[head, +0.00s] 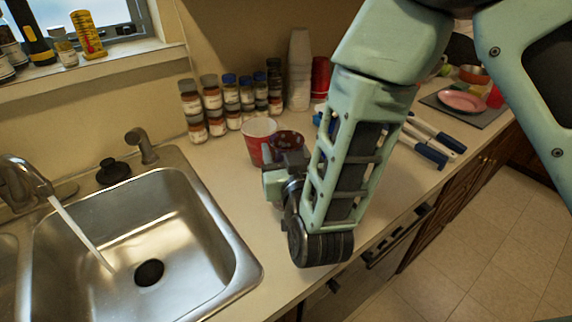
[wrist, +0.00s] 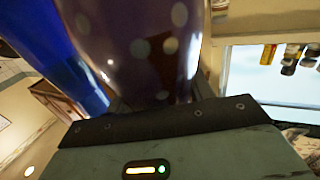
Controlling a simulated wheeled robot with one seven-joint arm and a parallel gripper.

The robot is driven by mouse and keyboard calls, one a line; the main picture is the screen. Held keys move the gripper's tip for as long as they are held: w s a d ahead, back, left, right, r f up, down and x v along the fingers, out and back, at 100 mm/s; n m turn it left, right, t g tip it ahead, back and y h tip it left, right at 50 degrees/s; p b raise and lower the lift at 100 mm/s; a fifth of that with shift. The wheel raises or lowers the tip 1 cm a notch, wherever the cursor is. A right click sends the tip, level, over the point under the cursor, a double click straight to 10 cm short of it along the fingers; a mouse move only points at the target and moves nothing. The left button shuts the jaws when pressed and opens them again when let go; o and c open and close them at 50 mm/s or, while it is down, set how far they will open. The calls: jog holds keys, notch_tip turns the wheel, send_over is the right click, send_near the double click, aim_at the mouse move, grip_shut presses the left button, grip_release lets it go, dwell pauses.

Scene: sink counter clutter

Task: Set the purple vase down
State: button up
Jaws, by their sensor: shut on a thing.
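The purple vase (wrist: 140,45) fills the top middle of the wrist view, dark and glossy with pale spots. In the head view a dark spotted part of it (head: 288,141) shows just beyond my gripper (head: 286,163), beside the red-and-white cup (head: 259,139). My gripper is shut on the vase, and its dark edge also shows in the wrist view (wrist: 155,108). My wrist hides the lower part of the vase in the head view, so I cannot tell whether its base touches the counter.
The sink (head: 150,240) lies to the left. Several spice jars (head: 230,100) and stacked white cups (head: 299,70) stand along the wall. Blue-handled utensils (head: 430,140) lie right of my arm. A blue object (wrist: 50,50) is close beside the vase. Bare counter (head: 235,185) lies between sink and gripper.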

jog(key=shift+f+p, duration=0.3)
jog(key=shift+f, duration=1.6)
jog(key=shift+a+f, duration=0.1)
jog(key=shift+f, duration=0.15)
jog(key=o, duration=1.6)
jog(key=shift+r, duration=0.35)
jog(key=b+v, duration=0.2)
jog(key=v, duration=1)
